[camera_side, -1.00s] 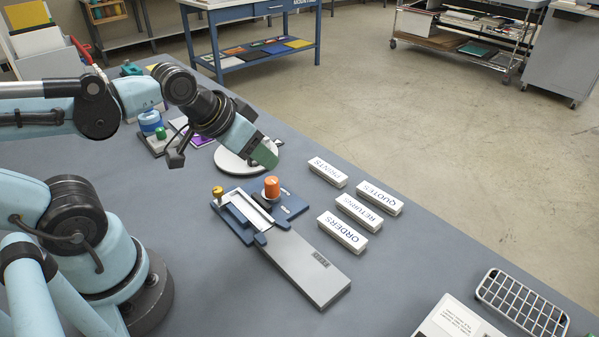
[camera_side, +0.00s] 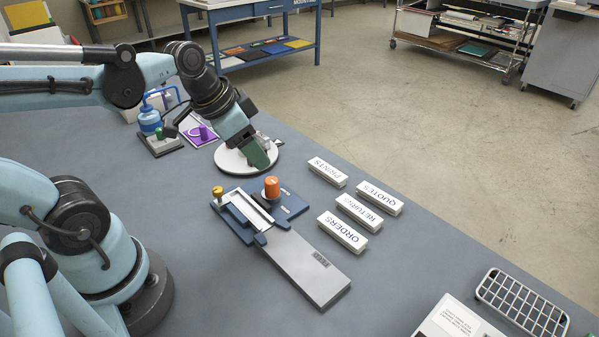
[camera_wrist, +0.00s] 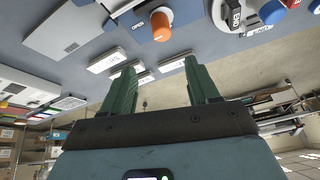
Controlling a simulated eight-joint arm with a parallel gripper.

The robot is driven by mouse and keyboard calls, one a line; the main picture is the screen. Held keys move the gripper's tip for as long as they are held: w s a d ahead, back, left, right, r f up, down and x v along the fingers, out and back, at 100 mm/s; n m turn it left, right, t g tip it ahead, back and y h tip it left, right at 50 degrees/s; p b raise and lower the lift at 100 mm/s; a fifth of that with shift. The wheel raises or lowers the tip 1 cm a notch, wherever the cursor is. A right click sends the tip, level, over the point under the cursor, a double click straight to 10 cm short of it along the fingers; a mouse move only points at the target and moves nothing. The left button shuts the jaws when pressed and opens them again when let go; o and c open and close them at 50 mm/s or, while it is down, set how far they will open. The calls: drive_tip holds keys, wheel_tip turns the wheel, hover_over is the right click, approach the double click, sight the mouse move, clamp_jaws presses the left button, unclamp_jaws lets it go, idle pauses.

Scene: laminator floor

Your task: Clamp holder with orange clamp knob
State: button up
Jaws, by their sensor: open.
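The orange clamp knob (camera_side: 272,187) stands upright on a blue base plate (camera_side: 292,203) in the side view. A grey slide plate or holder (camera_side: 305,268) with a metal channel reaches from the base toward the front right. A brass knob (camera_side: 217,191) stands at the base's left corner. My gripper (camera_side: 262,160), with green fingers, hangs above and behind the orange knob, apart from it. In the wrist view the gripper (camera_wrist: 157,85) is open and empty, its two fingers spread. The orange knob (camera_wrist: 161,27) shows beyond them near the top.
White label blocks (camera_side: 343,232) lie right of the fixture. A round white disc (camera_side: 232,160) with small parts lies behind it. A blue bottle (camera_side: 149,119) and a purple item (camera_side: 203,134) stand farther back. A wire rack (camera_side: 522,302) is at the front right.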

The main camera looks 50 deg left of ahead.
sight(271, 180)
drive_tip(key=shift+w+a+f+m+g+h, duration=0.1)
drive_tip(key=shift+w+f+m+g+h, duration=0.5)
drive_tip(key=shift+f, duration=1.2)
drive_tip(key=shift+w+d+f+m+g+h, duration=0.15)
drive_tip(key=shift+w+f+m, duration=0.6)
drive_tip(key=shift+f+m, duration=0.8)
drive_tip(key=shift+w+a+f+m+g+h, duration=0.2)
drive_tip(key=shift+w+f+m+h, duration=0.4)
drive_tip(key=shift+f, duration=1.4)
drive_tip(key=shift+c, duration=0.4)
drive_tip(key=c, duration=1)
